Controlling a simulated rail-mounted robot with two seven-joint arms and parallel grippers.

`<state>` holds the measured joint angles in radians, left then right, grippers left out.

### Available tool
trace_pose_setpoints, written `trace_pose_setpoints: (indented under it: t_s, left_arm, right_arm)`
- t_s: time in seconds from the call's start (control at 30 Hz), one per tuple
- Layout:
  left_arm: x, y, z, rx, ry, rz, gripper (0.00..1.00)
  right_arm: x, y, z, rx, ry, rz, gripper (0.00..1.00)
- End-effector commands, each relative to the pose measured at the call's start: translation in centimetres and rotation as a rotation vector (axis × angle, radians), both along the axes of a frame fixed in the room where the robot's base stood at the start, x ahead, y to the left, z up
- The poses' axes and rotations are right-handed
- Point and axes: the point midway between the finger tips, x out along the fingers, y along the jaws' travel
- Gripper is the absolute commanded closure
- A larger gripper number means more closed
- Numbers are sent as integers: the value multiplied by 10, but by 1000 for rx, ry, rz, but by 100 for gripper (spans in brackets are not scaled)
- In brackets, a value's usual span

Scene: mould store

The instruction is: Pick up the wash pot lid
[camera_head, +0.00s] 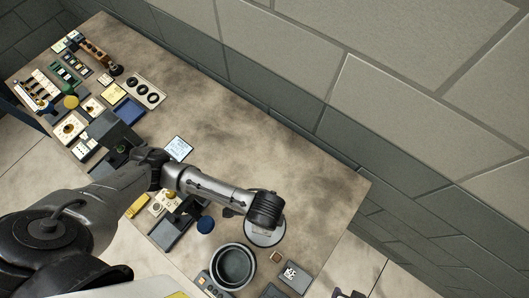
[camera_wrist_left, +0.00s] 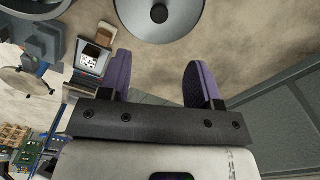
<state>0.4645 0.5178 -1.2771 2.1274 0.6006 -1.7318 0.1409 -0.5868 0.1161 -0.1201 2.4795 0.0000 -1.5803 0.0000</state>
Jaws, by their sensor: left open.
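The wash pot lid is a round grey metal disc (camera_head: 267,238). In the head view it lies on the table beneath the end of my left arm, which covers part of it. In the left wrist view the lid (camera_wrist_left: 190,28) is at the top, cut off by the frame, with a dark knob at its middle. My left gripper (camera_wrist_left: 160,78) is open, with two purple-padded fingers apart and nothing between them; the lid is beyond the fingertips. In the head view its fingers are hidden. Of my right gripper, perhaps only a dark purplish bit shows at the bottom edge.
A dark round pot (camera_head: 233,267) stands just below the lid. A small brown block (camera_head: 276,257) and a dark card with white marks (camera_head: 295,275) are close by. Several small items crowd the table's left end. The table's middle toward the wall (camera_head: 420,110) is clear.

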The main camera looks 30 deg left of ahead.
Motion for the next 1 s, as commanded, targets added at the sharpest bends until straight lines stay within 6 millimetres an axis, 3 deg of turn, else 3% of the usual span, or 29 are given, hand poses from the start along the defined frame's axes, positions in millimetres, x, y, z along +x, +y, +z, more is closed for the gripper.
trace_pose_setpoints:
  t_s: [0.3,0.67,1.0]
  left_arm:
    - [0,1,-54,4,1,0,42]
    - [-1,1,-77,2,1,-1,42]
    - [-4,2,-117,1,-1,-1,42]
  right_arm:
    - [1,0,-3,2,-4,-1,46]
    - [3,-1,-2,-4,-7,4,46]
    - [3,-2,-1,-8,-8,6,46]
